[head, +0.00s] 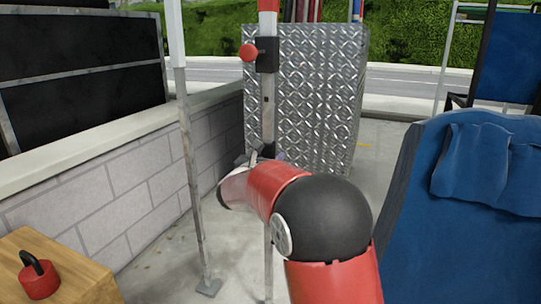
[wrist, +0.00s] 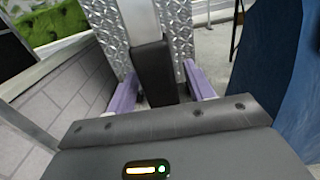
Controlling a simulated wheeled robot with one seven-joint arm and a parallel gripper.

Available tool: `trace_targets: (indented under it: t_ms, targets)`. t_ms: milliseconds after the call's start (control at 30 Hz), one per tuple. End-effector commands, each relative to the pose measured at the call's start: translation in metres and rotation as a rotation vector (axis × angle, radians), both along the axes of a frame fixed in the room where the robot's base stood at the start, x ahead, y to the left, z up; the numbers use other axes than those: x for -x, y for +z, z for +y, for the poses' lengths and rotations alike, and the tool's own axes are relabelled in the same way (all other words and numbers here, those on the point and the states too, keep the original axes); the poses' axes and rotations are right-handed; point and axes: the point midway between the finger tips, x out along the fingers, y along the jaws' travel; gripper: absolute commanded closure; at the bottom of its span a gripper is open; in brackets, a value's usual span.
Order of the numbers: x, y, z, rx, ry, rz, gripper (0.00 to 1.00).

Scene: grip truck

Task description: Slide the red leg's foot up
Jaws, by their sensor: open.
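The red leg (head: 268,8) stands upright in the head view, red at the top. Below its black clamp with a red knob (head: 248,52), a grey inner tube (head: 268,110) with holes runs down. My gripper (head: 264,154) is at this tube's lower part, partly hidden by my own red arm. In the wrist view my gripper (wrist: 160,90) is open, with purple fingers on either side of a dark block (wrist: 154,68) below a grey bar (wrist: 139,18). Gaps show beside the block, so the fingers seem not to press it. The leg's foot cannot be made out.
Another thin grey leg (head: 190,170) stands left of my arm. A diamond-plate metal box (head: 315,90) stands close behind the tube. A block wall (head: 130,190) runs along the left, with a red weight (head: 39,279) on a wooden box. Blue fabric (head: 455,210) fills the right.

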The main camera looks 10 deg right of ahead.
Motion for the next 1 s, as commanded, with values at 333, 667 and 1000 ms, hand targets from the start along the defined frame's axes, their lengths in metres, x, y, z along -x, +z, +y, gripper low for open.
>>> trace_targets:
  t_ms: [333, 667, 1000]
  targets:
    - [-0.0151, -0.0001, -0.0112, -0.001, 0.000, 0.000, 0.47]
    - [-0.0147, -0.0002, -0.0109, -0.002, 0.000, 0.000, 0.73]
    - [-0.0147, 0.0010, -0.0108, -0.002, 0.000, 0.000, 1.00]
